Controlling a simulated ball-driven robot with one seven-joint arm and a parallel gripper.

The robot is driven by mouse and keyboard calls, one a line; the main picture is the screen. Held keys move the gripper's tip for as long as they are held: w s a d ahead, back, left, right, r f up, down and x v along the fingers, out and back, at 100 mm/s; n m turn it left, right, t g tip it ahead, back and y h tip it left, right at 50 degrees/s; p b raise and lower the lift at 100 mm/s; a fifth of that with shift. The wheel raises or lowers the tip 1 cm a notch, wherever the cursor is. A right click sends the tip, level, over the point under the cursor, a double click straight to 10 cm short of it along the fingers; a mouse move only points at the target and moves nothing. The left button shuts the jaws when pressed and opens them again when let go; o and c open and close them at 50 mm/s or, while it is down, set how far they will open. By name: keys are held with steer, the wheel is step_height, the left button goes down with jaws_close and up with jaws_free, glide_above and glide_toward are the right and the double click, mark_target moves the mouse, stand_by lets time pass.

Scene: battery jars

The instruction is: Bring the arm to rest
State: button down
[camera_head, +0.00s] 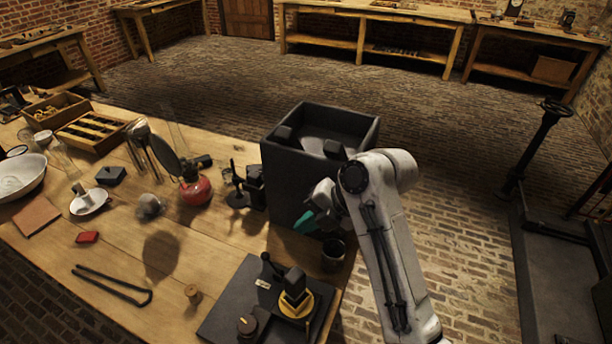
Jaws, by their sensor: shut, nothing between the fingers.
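My arm (385,240) reaches up from the lower right, over the right edge of the wooden table. Its end bends left and down near the front face of a large dark open box (283,185). My gripper (305,222) shows teal-green fingertips pointing left; they look closed and hold nothing. A small dark jar (333,262) stands just below the gripper on the table; I cannot tell whether they touch.
A dark board (225,318) with a yellow-ringed device (295,300) lies at the table's front right. Bare wood (215,240) lies mid-table. Open brick floor (450,150) lies beyond.

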steer(key=s+d+f+m+t+h, duration=0.1)
steer(key=s+d+f+m+h, duration=0.2)
steer(key=s+d+f+m, duration=1.4)
steer(key=s+d+m+h, duration=0.2)
steer(key=s+d+m, duration=0.4)
steer(key=s+m, duration=0.2)
steer(key=s+d+m+g+h, duration=0.1)
steer(key=s+d+m+h, duration=0.2)
steer(key=s+d+m, duration=0.3)
steer(key=s+m, duration=0.2)
steer(key=s, duration=0.1)
steer(key=shift+s+d, duration=0.35)
